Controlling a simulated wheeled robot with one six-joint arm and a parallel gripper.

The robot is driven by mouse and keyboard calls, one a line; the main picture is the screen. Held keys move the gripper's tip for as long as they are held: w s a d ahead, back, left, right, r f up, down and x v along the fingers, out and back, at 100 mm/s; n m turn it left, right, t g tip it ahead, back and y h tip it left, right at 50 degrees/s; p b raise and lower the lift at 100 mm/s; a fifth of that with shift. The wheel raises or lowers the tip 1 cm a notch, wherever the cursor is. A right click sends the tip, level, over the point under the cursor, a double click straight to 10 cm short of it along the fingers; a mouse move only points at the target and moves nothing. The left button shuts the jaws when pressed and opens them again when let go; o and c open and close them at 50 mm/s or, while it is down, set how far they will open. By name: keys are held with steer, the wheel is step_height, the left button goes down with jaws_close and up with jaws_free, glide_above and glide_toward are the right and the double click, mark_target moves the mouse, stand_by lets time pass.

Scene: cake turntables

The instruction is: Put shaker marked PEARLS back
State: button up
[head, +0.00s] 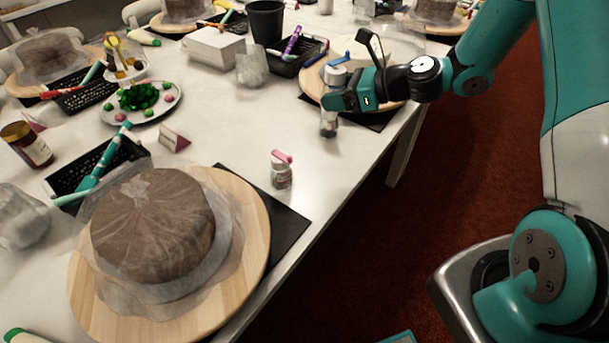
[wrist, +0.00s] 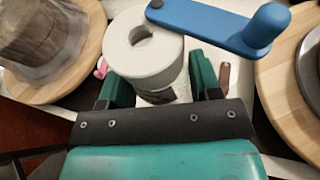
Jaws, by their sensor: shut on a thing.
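My gripper (head: 335,98) is shut on a shaker (head: 328,122), upright at the table's right edge. The shaker has a pale top and a clear lower part with something darker at the bottom. In the wrist view, a white round top with a hole (wrist: 143,62) sits between the fingers (wrist: 160,88), above a dark label. A blue handle (wrist: 225,22) overlaps this top; I cannot tell whether it is attached. No lettering is readable, so PEARLS cannot be confirmed. I cannot tell whether the shaker's base touches the table.
A pink-lidded jar (head: 281,170) stands nearer me, left of my gripper. A wrapped cake (head: 152,225) sits on a wooden turntable (head: 257,205) in front. Another turntable (head: 312,82) is behind my gripper. Clear white table (head: 235,125) lies to the left.

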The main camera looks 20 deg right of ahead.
mark_target(326, 77)
steer(key=a+r+b, duration=0.1)
steer(key=a+r, duration=0.1)
steer(key=w+a+r+b, duration=0.1)
steer(key=a, duration=0.1)
steer(key=shift+w+a+r, duration=0.1)
steer(key=shift+r, duration=0.25)
steer(key=shift+a+f+b, duration=0.15)
steer(key=shift+a+b, duration=0.05)
steer(key=shift+b, duration=0.1)
step_height(326, 77, down, 19)
steer(key=b, duration=0.2)
steer(key=shift+b, duration=0.35)
steer(key=o, duration=1.1)
steer(key=shift+f, duration=0.15)
